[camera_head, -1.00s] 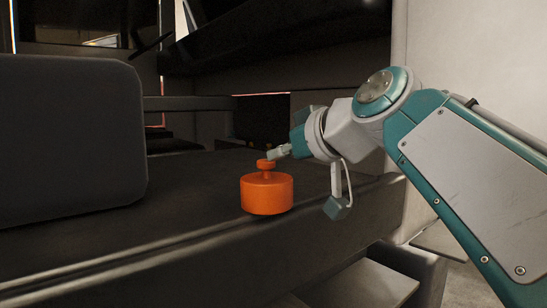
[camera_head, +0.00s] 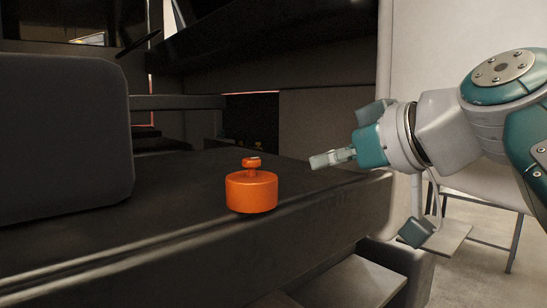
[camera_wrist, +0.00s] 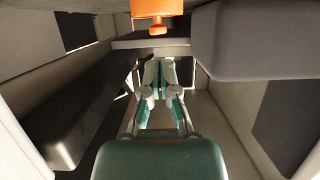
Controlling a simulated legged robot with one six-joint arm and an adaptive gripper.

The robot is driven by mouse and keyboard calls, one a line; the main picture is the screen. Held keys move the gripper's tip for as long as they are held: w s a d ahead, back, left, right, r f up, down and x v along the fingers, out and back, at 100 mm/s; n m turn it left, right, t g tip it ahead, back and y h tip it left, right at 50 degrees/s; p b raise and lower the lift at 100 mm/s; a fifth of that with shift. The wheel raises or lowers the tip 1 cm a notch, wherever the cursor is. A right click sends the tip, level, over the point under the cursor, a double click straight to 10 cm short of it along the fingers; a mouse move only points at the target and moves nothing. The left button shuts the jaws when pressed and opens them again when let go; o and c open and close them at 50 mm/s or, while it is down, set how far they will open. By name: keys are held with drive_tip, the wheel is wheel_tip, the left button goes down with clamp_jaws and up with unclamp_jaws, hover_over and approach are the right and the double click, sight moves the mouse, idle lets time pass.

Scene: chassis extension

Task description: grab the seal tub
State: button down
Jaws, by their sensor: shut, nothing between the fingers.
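The seal tub (camera_head: 252,191) is a short orange cylinder with a small knob on top. It stands upright on a dark counter (camera_head: 190,210), close to its front edge. My gripper (camera_head: 316,161) is to the right of the tub, at about knob height and clear of it. Its fingers are shut with nothing between them. In the wrist view the orange tub (camera_wrist: 157,8) shows at the top edge, partly cut off, beyond my shut fingertips (camera_wrist: 159,64).
A large dark padded block (camera_head: 62,140) stands on the counter at the left. A dark overhang (camera_head: 270,45) hangs above the back. A lower pale ledge (camera_head: 355,283) lies below the counter front. The counter right of the tub is clear.

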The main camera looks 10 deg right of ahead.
sight(259, 159)
drive_tip(key=shift+n+y, duration=0.3)
drive_tip(key=w+a, duration=0.2)
drive_tip(key=w, duration=0.2)
drive_tip(key=w+a, duration=0.3)
drive_tip(key=w, duration=0.1)
drive_tip(key=w+a, duration=0.2)
drive_tip(key=w, duration=0.3)
drive_tip(key=shift+a+r, duration=0.1)
drive_tip(key=shift+a, duration=0.05)
drive_tip(key=shift+w+a+f, duration=0.15)
drive_tip(key=shift+w+f, duration=0.05)
drive_tip(key=shift+f, duration=0.05)
drive_tip(key=shift+s+f, duration=0.1)
drive_tip(key=shift+f, duration=0.5)
drive_tip(key=shift+f+g, duration=0.1)
drive_tip(key=shift+g, duration=0.2)
